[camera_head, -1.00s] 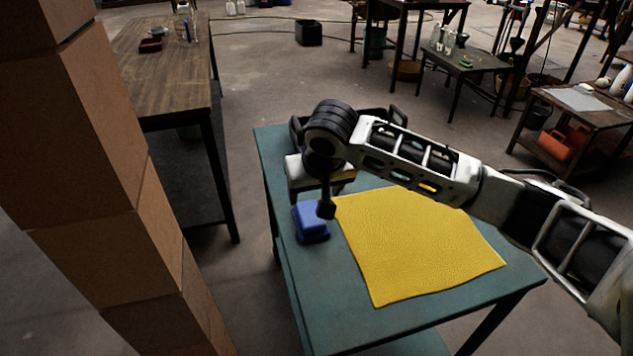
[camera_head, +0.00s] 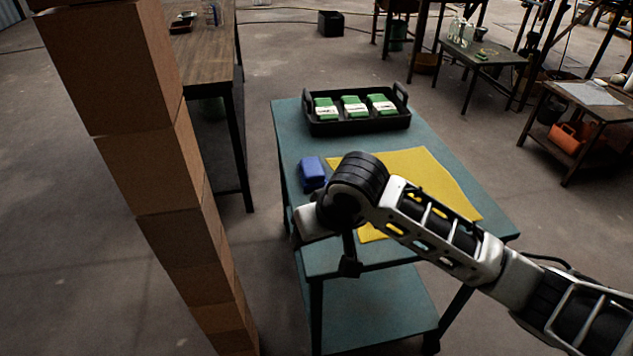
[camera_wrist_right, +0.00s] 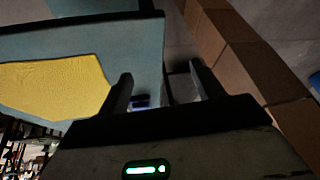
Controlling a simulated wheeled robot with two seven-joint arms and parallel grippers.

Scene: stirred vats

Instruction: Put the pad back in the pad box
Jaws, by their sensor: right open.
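A small blue box-shaped thing (camera_head: 312,171) stands on the teal table (camera_head: 287,125), at the left edge of a yellow sheet (camera_head: 440,180). I cannot tell whether it is the pad box or the pad; no separate pad shows clearly. In the right wrist view a bit of blue (camera_wrist_right: 140,101) shows beside one finger. My right gripper (camera_wrist_right: 160,70) is open and empty, beyond the table's edge. In the head view my right arm covers the sheet's near left part, and its gripper is mostly hidden. My left gripper is not in view.
A black tray (camera_head: 360,126) with three green-and-white packets (camera_head: 353,106) stands at the table's far end. A stack of brown boxes (camera_head: 165,170) rises close on the left. A wooden table (camera_head: 205,55) stands behind it. Floor is free between stack and teal table.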

